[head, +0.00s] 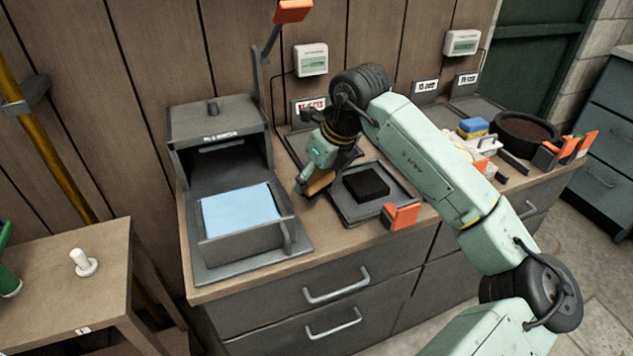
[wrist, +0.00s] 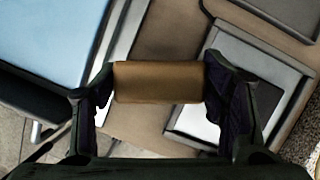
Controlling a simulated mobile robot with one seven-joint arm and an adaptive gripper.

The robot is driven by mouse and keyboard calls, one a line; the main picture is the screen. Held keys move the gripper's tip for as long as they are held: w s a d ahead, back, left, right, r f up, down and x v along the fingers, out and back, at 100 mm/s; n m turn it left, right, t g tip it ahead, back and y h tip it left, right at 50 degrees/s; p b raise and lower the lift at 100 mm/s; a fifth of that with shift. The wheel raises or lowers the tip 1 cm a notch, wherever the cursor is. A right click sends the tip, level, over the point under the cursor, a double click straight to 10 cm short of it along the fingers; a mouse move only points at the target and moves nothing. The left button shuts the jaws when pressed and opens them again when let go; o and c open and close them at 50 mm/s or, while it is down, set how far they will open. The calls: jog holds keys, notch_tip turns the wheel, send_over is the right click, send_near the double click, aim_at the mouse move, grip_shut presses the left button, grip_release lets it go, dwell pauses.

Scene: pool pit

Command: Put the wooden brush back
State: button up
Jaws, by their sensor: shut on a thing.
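My gripper (head: 311,181) is shut on a brown wooden block, which looks like the wooden brush (head: 321,182). In the wrist view the brush (wrist: 158,82) lies crosswise between the two fingertips. Its bristles are not visible. The gripper is above the counter, between the open grey box with the light blue panel (head: 240,210) and a shallow grey tray (head: 345,212). A black block (head: 367,183) sits in that tray. I cannot tell whether the brush touches the counter.
An orange-tipped lever (head: 292,11) stands behind the box, and another orange piece (head: 402,216) is at the tray's front. To the right are a blue and yellow sponge (head: 472,127) and a dark round bowl (head: 526,131). A side table (head: 85,285) stands left.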

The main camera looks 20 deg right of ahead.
aim_at(317, 188)
notch_tip(317, 188, down, 3)
jog(key=shift+r+p, duration=0.1)
jog(key=shift+p, duration=0.35)
jog(key=shift+f+b, duration=0.5)
jog(key=shift+b, duration=0.25)
jog(key=o, duration=1.2)
jog(key=shift+r, duration=0.1)
jog(key=shift+r+p, duration=0.7)
jog(key=shift+p, duration=0.3)
jog(key=b+v, duration=0.2)
jog(key=v, duration=0.9)
jog(key=shift+s+r, duration=0.2)
jog(key=shift+d, duration=0.1)
